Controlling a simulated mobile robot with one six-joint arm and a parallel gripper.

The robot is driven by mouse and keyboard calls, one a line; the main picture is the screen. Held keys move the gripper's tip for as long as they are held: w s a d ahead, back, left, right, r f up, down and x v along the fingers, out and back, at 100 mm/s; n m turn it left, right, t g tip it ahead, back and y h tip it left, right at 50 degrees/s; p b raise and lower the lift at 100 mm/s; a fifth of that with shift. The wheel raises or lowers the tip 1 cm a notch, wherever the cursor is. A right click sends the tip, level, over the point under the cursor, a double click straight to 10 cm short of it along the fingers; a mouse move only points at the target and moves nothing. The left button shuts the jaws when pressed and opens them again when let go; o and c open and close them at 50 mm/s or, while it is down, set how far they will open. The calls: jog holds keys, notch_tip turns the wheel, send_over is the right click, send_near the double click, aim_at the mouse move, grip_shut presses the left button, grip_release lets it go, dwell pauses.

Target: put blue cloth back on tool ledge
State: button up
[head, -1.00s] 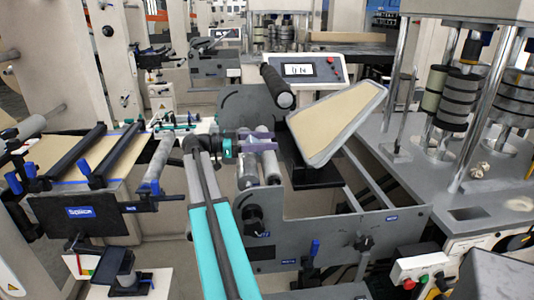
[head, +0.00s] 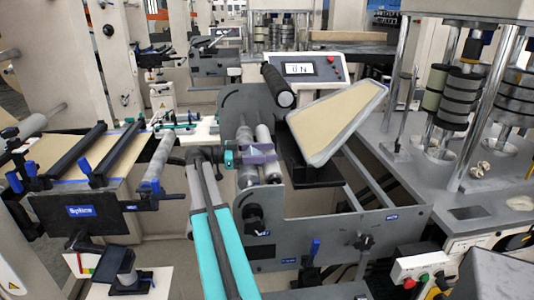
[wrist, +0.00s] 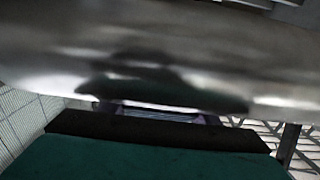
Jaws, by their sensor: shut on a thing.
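My gripper (head: 236,158) is at the end of my teal arm in the head view, in front of two upright-looking metal rollers. It is shut on a small lavender-blue piece that looks like the blue cloth (head: 262,153). The cloth lies across the front of the rollers; I cannot tell whether it touches them.
A grey side plate (head: 340,232) stands right of my arm. A tilted tan-topped panel (head: 338,120) and a display box (head: 302,69) stand behind it. The splice table (head: 75,165) with dark bars is at the left. Room around my gripper is tight.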

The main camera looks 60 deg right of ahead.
aim_at(245, 154)
jog(key=o, duration=1.1)
jog(key=shift+r+p, duration=0.1)
jog(key=shift+p, duration=0.65)
jog(key=b+v, duration=0.1)
jog(key=v, duration=0.2)
jog(key=b+v, duration=0.1)
jog(key=v, duration=0.3)
jog(key=shift+w+f, duration=0.25)
jog(key=shift+a+r+b, duration=0.15)
jog(key=shift+r+b, duration=0.7)
jog(key=shift+r, duration=3.25)
